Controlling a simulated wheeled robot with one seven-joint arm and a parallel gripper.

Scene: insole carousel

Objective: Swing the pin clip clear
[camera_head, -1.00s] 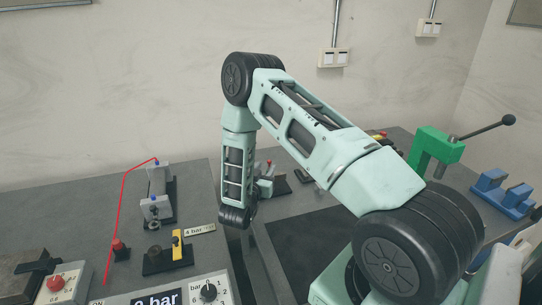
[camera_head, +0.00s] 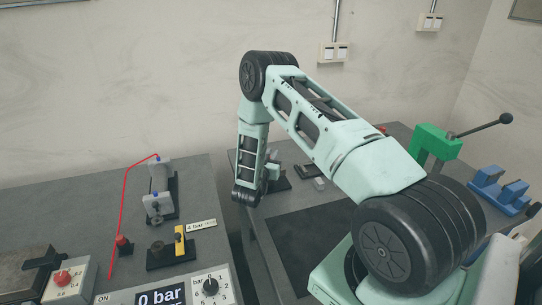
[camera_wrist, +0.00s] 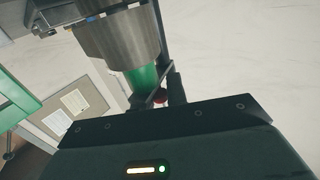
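I cannot make out the pin clip with certainty in either view. In the head view my arm reaches over the middle bench (camera_head: 262,228) and its lower end hides most of the small fixture (camera_head: 276,183) behind it. In the wrist view my gripper (camera_wrist: 168,92) shows as a dark body below with dark finger parts above it. A metal cylinder (camera_wrist: 118,38) with a green end (camera_wrist: 142,77) is close by, and a small red part (camera_wrist: 160,97) shows beside the fingers. I cannot tell whether the fingers touch anything or how far apart they are.
The left bench holds a yellow lever (camera_head: 180,242) on a black base, a red button (camera_head: 62,278) box and a dial (camera_head: 210,287) beside a 0 bar display (camera_head: 160,297). A green press (camera_head: 436,142) and blue blocks (camera_head: 500,190) stand at right. A dark mat (camera_head: 310,240) lies bare.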

